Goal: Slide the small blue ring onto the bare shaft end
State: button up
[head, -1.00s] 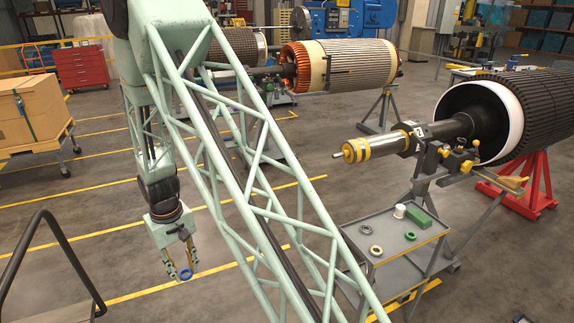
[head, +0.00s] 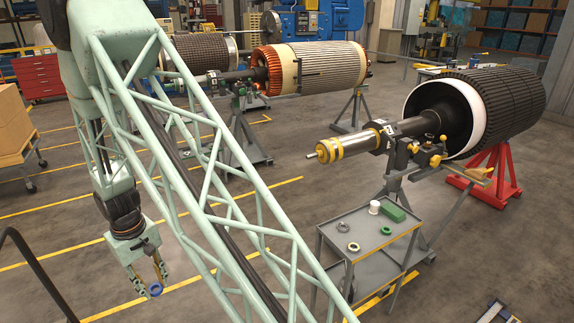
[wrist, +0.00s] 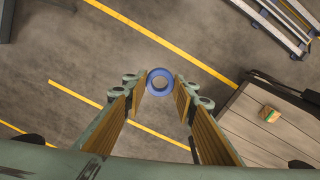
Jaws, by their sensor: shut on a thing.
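The small blue ring (head: 155,290) is held between the fingertips of my gripper (head: 147,284), low at the left in the head view, above the floor. In the wrist view the ring (wrist: 160,82) sits between the two finger pads of my gripper (wrist: 159,92), its hole facing the camera. The bare shaft end (head: 314,156) points left from the yellow-banded end of the rotor (head: 490,105) on the right. My gripper is well away from it, to the left and lower in the picture.
A grey cart (head: 330,236) below the shaft carries several rings, a white cup (head: 374,207) and a green block (head: 394,213). A black railing (head: 45,278) is at the lower left. A second rotor (head: 330,67) stands behind. Floor around my gripper is clear.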

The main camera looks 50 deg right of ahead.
jog(key=s+d+f+n+g+h+b, duration=0.1)
jog(key=d+f+h+b, duration=0.1)
jog(key=d, duration=0.8)
jog(key=s+d+f+n+g+h+b, duration=0.1)
jog(key=d+h, duration=0.1)
jog(key=d, duration=0.7)
jog(key=g+h+b, duration=0.4)
jog(key=h+b, duration=0.3)
jog(key=h, duration=0.6)
send_near(307, 157)
jog(key=shift+w+a+n, duration=0.1)
jog(key=shift+w+n, duration=0.15)
jog(key=shift+n, duration=0.05)
jog(key=shift+s+d, duration=0.15)
jog(key=shift+d, duration=0.15)
jog(key=shift+x, duration=2.25)
jog(key=shift+f, duration=0.1)
jog(key=shift+x, duration=1.7)
